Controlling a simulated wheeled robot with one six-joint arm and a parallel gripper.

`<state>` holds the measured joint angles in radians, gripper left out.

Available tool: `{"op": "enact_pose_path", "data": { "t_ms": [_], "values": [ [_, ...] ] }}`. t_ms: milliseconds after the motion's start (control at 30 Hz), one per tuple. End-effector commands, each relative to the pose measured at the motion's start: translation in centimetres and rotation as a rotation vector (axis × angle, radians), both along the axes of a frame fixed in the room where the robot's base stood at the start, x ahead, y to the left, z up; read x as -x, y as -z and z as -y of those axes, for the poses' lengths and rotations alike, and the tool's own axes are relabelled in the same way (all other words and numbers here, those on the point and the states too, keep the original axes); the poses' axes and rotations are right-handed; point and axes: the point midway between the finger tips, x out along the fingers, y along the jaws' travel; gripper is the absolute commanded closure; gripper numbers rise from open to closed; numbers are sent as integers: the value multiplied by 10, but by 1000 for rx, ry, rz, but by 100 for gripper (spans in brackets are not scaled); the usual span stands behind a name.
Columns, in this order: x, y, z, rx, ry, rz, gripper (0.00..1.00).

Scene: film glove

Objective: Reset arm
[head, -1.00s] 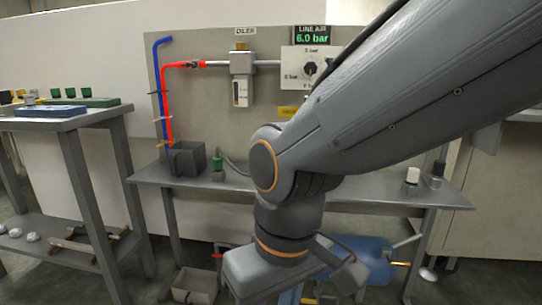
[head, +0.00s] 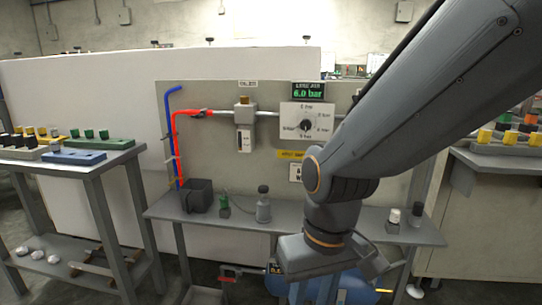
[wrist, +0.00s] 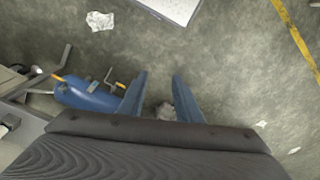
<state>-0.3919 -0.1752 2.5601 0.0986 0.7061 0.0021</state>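My arm reaches in from the upper right of the head view and bends down in front of the grey workbench (head: 300,222). My gripper (wrist: 160,82) shows in the wrist view, with two blue fingers apart and nothing between their tips. It points down toward the grey floor. In the head view the wrist hangs before the bench's front edge, and the fingers are mostly out of sight at the bottom.
A panel behind the bench carries red and blue hoses (head: 172,130), an oiler (head: 244,125) and a dial (head: 307,125). A black box (head: 197,195) and a grey bottle (head: 263,205) stand on the bench. A blue tank (wrist: 90,97) lies low. A side table (head: 70,155) stands left.

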Motion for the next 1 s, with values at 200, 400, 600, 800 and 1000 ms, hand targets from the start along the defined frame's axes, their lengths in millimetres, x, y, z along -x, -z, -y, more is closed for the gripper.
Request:
{"op": "enact_pose_path", "data": {
  "t_ms": [200, 400, 600, 800, 1000],
  "values": [
    [2, -48, 30, 19, 84, -8, 69],
    [5, -83, 58, 37, 155, -15, 69],
    [11, -118, 86, 51, 225, -24, 69],
    [19, -148, 112, 64, 288, -33, 69],
    [23, -161, 125, 69, 319, -37, 69]
  ]
}}
